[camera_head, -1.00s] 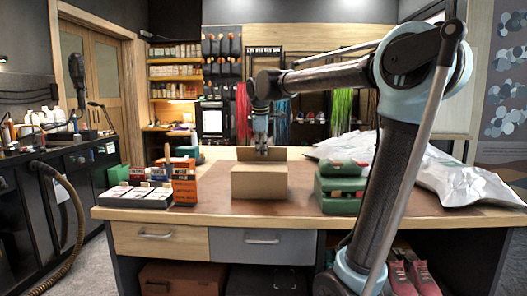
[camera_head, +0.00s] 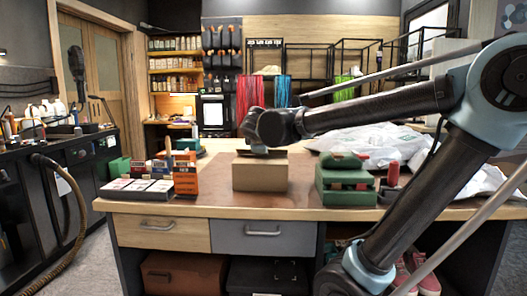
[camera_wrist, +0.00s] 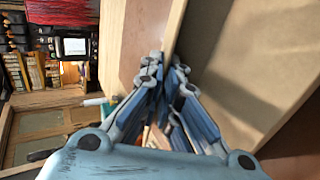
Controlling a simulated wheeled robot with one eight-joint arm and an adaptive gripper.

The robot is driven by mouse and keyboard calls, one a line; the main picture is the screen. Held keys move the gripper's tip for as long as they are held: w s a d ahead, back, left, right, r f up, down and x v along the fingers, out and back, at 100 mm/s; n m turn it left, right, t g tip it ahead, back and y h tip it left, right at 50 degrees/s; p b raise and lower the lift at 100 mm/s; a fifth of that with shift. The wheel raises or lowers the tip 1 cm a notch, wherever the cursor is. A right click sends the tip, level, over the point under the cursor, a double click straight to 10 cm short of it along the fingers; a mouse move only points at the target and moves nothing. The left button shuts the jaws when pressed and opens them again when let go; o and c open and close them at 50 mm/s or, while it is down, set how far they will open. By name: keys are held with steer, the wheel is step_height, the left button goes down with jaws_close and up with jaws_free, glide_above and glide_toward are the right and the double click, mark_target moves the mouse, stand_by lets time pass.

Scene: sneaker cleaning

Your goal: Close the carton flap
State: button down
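The carton (camera_head: 260,176) is a small tan box in the middle of the table in the head view. Its back flap no longer stands upright. The carton's top shows as a thin band under my gripper (camera_head: 262,148), which is largely hidden behind my arm's end. In the wrist view, my gripper (camera_wrist: 166,64) has its blue-grey fingers drawn together at the tips. The tips are at the edge of a tan cardboard panel (camera_wrist: 245,50), with no object clearly held. I cannot tell whether the tips press on the cardboard.
A green case (camera_head: 345,184) stands right of the carton, with silver bags (camera_head: 370,138) behind it. Orange boxes (camera_head: 185,178) and a tray of white cards (camera_head: 140,188) lie to the left. The table (camera_head: 250,206) is bare in front of the carton.

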steer(key=shift+f, duration=0.1)
stand_by(0.4)
steer(key=c, duration=1.8)
jaws_free()
steer(key=shift+c, duration=0.2)
steer(key=shift+v, duration=3.55)
steer(key=shift+s, duration=0.35)
